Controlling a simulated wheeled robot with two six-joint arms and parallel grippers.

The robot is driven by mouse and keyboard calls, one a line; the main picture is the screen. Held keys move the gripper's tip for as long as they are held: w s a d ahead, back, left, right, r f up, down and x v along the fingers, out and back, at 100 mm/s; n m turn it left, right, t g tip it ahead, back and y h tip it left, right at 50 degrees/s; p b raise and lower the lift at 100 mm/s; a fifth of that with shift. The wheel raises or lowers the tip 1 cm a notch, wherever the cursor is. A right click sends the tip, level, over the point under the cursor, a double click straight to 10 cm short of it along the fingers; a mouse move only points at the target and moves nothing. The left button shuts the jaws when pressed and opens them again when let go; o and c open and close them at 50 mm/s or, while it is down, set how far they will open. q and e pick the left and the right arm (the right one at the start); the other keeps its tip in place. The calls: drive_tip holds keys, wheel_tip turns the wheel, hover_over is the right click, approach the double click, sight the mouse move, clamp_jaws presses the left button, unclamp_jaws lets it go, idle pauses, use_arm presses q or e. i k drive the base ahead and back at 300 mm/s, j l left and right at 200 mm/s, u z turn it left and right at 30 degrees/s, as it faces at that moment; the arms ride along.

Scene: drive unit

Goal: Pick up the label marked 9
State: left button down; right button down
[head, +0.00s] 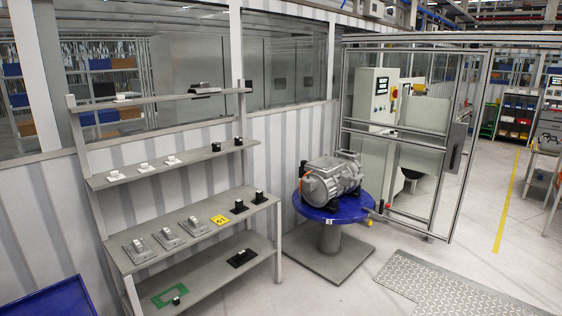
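A small yellow label (219,220) with a dark marking lies flat on the middle grey shelf, between the grey metal parts and the small black parts. Its marking is too small to read with certainty as a 9. A tiny pale tag (330,222) shows on the rim of the blue round table; its marking is also too small to read. Neither of my grippers shows in the head view.
The grey shelf rack (190,238) holds several small parts on its boards. A silver drive unit (331,178) sits on the blue round table (349,212). A blue surface (50,302) is at lower left. A glass-panelled frame (425,150) stands behind; the floor in front is open.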

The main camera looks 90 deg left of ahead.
sight(115, 177)
drive_tip(key=j+u, duration=0.1)
drive_tip(key=u, duration=0.4)
drive_tip(key=j+u, duration=0.1)
drive_tip(key=u, duration=0.4)
drive_tip(key=j+u, duration=0.1)
drive_tip(key=u, duration=0.9)
drive_tip(key=i+j+u, duration=0.2)
drive_tip(key=u, duration=0.25)
drive_tip(key=i+j+u, duration=0.1)
drive_tip(key=i+u, duration=0.15)
drive_tip(key=u, duration=0.2)
drive_tip(key=i+u, duration=0.25)
drive_tip(key=u, duration=0.2)
drive_tip(key=i+u, duration=0.25)
drive_tip(key=u, duration=0.2)
drive_tip(key=i+l+u, duration=0.3)
drive_tip(key=i, duration=0.25)
drive_tip(key=i+l+u, duration=0.3)
drive_tip(key=i+l, duration=0.75)
